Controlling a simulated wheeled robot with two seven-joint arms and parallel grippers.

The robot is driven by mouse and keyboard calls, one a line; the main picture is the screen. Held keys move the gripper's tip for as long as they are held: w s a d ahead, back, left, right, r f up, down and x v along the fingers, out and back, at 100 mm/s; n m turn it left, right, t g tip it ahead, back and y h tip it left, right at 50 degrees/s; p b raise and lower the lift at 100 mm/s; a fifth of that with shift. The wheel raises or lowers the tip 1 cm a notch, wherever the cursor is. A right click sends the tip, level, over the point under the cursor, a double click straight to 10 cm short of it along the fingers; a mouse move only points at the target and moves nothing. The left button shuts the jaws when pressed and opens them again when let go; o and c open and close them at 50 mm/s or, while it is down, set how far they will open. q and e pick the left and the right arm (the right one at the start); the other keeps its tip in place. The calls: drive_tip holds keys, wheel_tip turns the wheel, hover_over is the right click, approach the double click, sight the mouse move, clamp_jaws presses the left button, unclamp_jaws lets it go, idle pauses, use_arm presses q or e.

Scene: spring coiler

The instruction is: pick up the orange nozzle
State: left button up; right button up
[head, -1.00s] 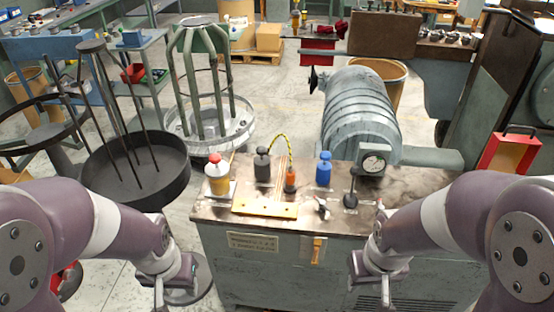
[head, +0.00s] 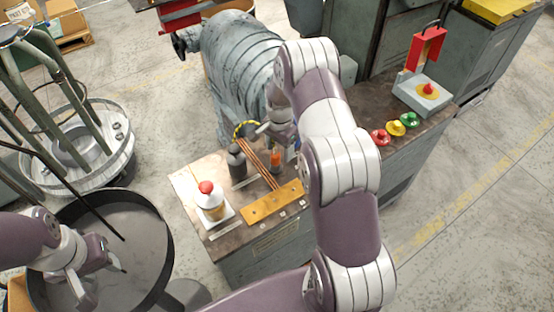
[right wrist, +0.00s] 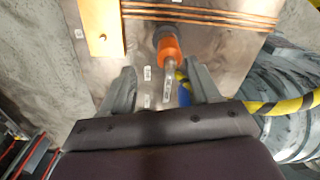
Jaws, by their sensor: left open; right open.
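The orange nozzle (head: 276,158) stands on the metal bench top (head: 192,181), partly hidden by my right arm. In the right wrist view its orange body (right wrist: 168,50) sits on a dark base, and its pale tip points toward my gripper. My right gripper (head: 272,130) is over the bench near the nozzle. In the right wrist view its jaws (right wrist: 163,88) are open, and the nozzle's tip appears between the fingertips; I cannot tell its depth. A yellow-and-black hose (head: 244,128) runs close by. My left gripper (head: 97,275) is open and empty, above the round dark pan (head: 158,230).
Red, yellow and green buttons (head: 395,124) are at the right. The ribbed grey machine (head: 240,60) stands behind.

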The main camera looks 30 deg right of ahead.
sight(276, 154)
drive_tip(key=f, duration=0.1)
drive_tip(key=f+p, duration=0.1)
drive_tip(key=f, duration=0.1)
drive_tip(key=w+f+p, duration=0.1)
drive_tip(key=f, duration=0.1)
drive_tip(key=shift+a+f, duration=0.2)
drive_tip(key=shift+a, duration=0.2)
use_arm(q)
drive_tip(key=shift+w+a+r, duration=0.1)
drive_tip(key=shift+w+r, duration=0.1)
drive_tip(key=shift+r, duration=0.25)
drive_tip(key=shift+w+r, duration=0.15)
drive_tip(key=shift+r, duration=0.3)
use_arm(e)
drive_tip(key=shift+f, duration=0.35)
clamp_jaws()
drive_tip(key=shift+r, duration=0.1)
